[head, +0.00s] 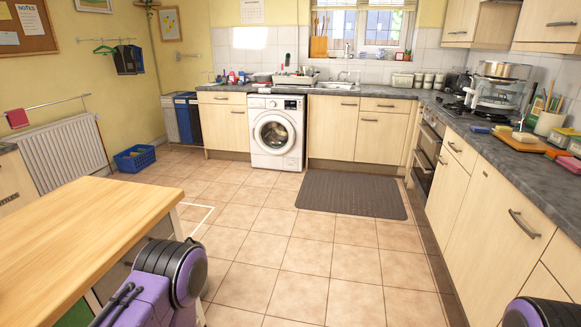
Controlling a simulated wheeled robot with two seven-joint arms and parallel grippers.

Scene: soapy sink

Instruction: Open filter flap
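A white washing machine (276,133) stands under the worktop at the back of the kitchen, with its round door (273,135) shut. The filter flap is too small to make out at this distance; I cannot tell its state. Parts of my own purple and black arms show at the bottom left and bottom right edges, far from the machine. Neither gripper shows in the view.
A wooden table (75,225) fills the lower left. A dark mat (352,194) lies on the tiled floor right of the machine. A blue basket (135,158) sits by the left wall. Cupboards and a long worktop (470,130) line the right. The floor before the machine is clear.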

